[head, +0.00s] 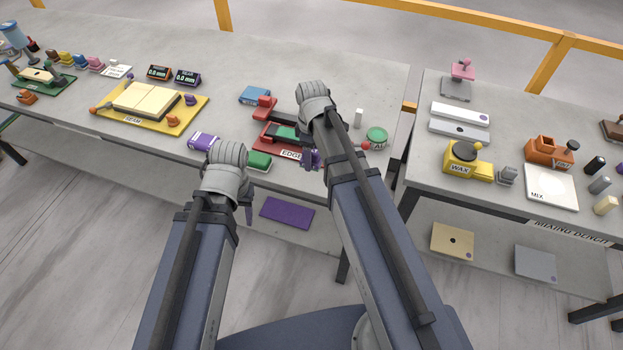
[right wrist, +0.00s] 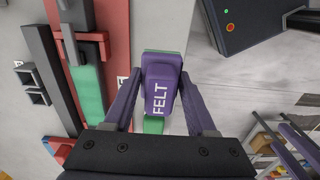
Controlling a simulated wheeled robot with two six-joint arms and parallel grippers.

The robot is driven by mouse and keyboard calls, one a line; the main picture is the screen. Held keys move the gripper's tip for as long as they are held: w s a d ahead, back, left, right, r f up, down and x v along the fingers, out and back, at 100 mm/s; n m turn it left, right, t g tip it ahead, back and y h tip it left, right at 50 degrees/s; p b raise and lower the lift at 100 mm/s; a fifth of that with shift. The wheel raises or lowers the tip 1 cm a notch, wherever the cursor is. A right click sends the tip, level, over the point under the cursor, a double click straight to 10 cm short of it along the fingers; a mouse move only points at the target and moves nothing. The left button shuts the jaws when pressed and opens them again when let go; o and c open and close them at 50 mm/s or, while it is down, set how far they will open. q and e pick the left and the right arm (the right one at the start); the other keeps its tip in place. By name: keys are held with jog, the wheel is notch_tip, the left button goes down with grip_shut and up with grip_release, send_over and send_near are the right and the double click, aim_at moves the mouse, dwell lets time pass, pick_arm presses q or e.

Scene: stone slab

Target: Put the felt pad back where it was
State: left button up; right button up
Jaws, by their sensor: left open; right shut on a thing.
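The felt pad (right wrist: 161,88) is a purple block with the white word FELT, seen in the right wrist view. My right gripper (right wrist: 160,105) is shut on it, one finger on each side. Green shows at its far end and below its near end; I cannot tell whether that is part of the pad. The pad is over the front of the bench, beside the red EDGE fixture (right wrist: 117,30). In the head view my right forearm hides most of that gripper. My left gripper (head: 242,195) is at the bench's front edge, its jaws mostly hidden, holding nothing visible.
A green block (head: 258,161) and a purple block (head: 203,141) are near the front edge. A blue block (head: 254,95), a green tin (head: 377,136) and a small white block (head: 359,117) surround the fixture. A purple sheet (head: 287,212) lies on the lower shelf. A second bench stands at right.

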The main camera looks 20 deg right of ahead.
aim_at(311, 180)
jog(key=shift+f+b, duration=3.4)
jog(key=shift+f, duration=0.6)
jog(key=shift+r, duration=0.1)
jog(key=o, duration=0.8)
jog(key=shift+f, duration=0.2)
jog(key=o, duration=0.5)
jog(key=shift+r, duration=0.15)
notch_tip(311, 180, up, 12)
jog(key=p, duration=1.2)
jog(key=shift+r, duration=0.15)
jog(key=s+a+m, duration=0.2)
jog(key=s+a, duration=0.1)
jog(key=s, duration=0.1)
jog(key=s+a+m, duration=0.3)
jog(key=s+a, duration=0.1)
jog(key=s, duration=0.1)
jog(key=s+a+m+h, duration=0.1)
jog(key=s+a+m, duration=0.1)
jog(key=s, duration=0.3)
jog(key=shift+s+a, duration=0.15)
jog(key=shift+a, duration=0.6)
